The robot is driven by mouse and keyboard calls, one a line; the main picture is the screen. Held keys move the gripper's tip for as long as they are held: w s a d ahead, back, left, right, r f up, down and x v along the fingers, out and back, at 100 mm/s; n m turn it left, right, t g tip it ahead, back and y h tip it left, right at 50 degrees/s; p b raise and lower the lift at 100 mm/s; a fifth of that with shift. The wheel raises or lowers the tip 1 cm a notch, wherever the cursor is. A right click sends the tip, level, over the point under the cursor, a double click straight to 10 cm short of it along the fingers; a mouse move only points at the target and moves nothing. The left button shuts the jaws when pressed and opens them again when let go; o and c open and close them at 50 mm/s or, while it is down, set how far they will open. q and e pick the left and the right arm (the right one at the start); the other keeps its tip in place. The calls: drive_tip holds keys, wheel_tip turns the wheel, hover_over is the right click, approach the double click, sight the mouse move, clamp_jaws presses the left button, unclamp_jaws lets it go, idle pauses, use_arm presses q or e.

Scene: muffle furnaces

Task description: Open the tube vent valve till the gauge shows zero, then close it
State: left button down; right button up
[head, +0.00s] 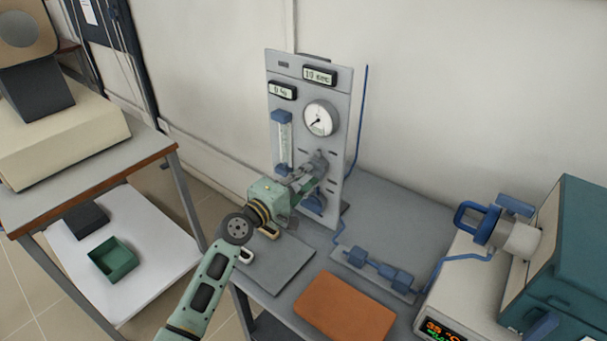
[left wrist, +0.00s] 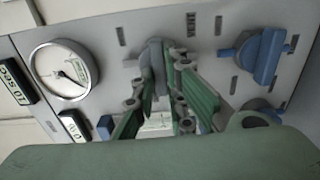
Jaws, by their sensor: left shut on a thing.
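A grey upright panel (head: 342,89) carries a round white gauge (head: 320,118) near its top. The gauge also shows in the left wrist view (left wrist: 62,72); its dark needle is visible, but the scale is too small to read. Below the gauge is a grey valve handle (head: 318,160), seen between the fingers in the left wrist view (left wrist: 154,62). My left gripper (head: 303,181) is shut on this handle and partly hides it. A blue valve handle (head: 313,204) sits lower on the panel, apart from the fingers, and shows in the left wrist view (left wrist: 258,56). My right gripper is not in view.
Two small displays (head: 320,75) and a flow tube (head: 284,141) are on the panel. An orange mat (head: 345,307) and a blue-fitted block (head: 374,272) lie on the bench. A teal furnace (head: 575,255) stands at right. A side table (head: 95,180) is at left.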

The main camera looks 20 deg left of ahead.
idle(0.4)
use_arm(q)
drive_tip(key=c, duration=1.8)
unclamp_jaws()
drive_tip(key=shift+s+a, duration=0.1)
drive_tip(key=v, duration=1.1)
drive_tip(key=shift+s, duration=0.4)
